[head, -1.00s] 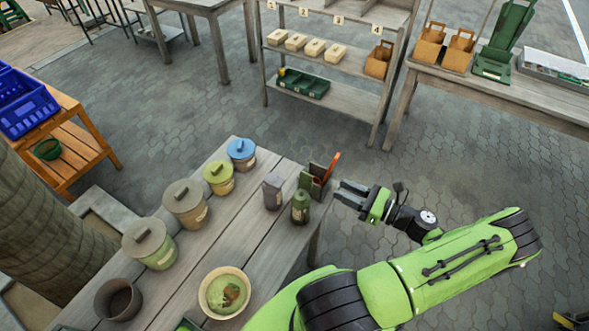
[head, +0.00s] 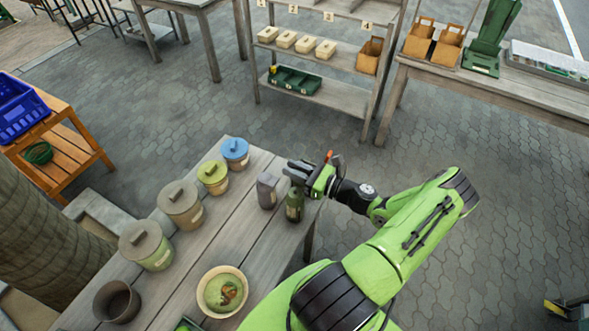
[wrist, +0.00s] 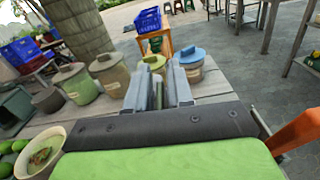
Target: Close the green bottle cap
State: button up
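The green bottle (head: 294,207) stands upright near the right edge of the grey wooden table. My gripper (head: 298,172) is at the bottle's top in the head view and covers it, so I cannot see the cap or whether it is flipped open or closed. In the wrist view my gripper (wrist: 158,90) has its two grey fingers apart, pointing away over the table. I cannot make out the green bottle in the wrist view. Whether the fingers touch the bottle cannot be told.
A grey bottle (head: 267,190) stands just left of the green one. Several lidded pots, such as the blue-lidded one (head: 235,153), line the table's far left side. A bowl with green contents (head: 222,291) is near the front. An orange-handled item (head: 328,157) shows behind my gripper.

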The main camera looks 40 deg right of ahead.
grip_shut()
jog(key=shift+a, duration=0.1)
jog(key=n, duration=0.1)
jog(key=a+n, duration=0.1)
jog(key=n, duration=0.1)
jog(key=a+n+b, duration=0.1)
jog(key=shift+s+f, duration=0.2)
jog(key=shift+s, duration=0.2)
jog(key=n, duration=0.1)
jog(key=a+n+b, duration=0.1)
jog(key=n, duration=0.1)
jog(key=a+f+n, duration=0.1)
jog(key=shift+s+n+b, duration=0.3)
jog(key=shift+s+n, duration=0.05)
jog(key=shift+n, duration=0.05)
jog(key=shift+s+a+f+n+b, duration=0.15)
jog(key=shift+a+f+n+b, duration=0.25)
jog(key=shift+f+n+b, duration=0.85)
jog(key=shift+s+a+f+n+b, duration=0.1)
jog(key=shift+a+f+n+b, duration=0.35)
jog(key=shift+n, duration=1.65)
jog(key=shift+s+a+f+n+b, duration=0.15)
jog(key=shift+a+f+n+b, duration=0.3)
jog(key=shift+n+b, duration=0.95)
jog(key=shift+d+f+n+p, duration=0.15)
jog(key=shift+n+p, duration=0.15)
jog(key=shift+n, duration=0.05)
jog(key=shift+o, duration=1.4)
grip_release()
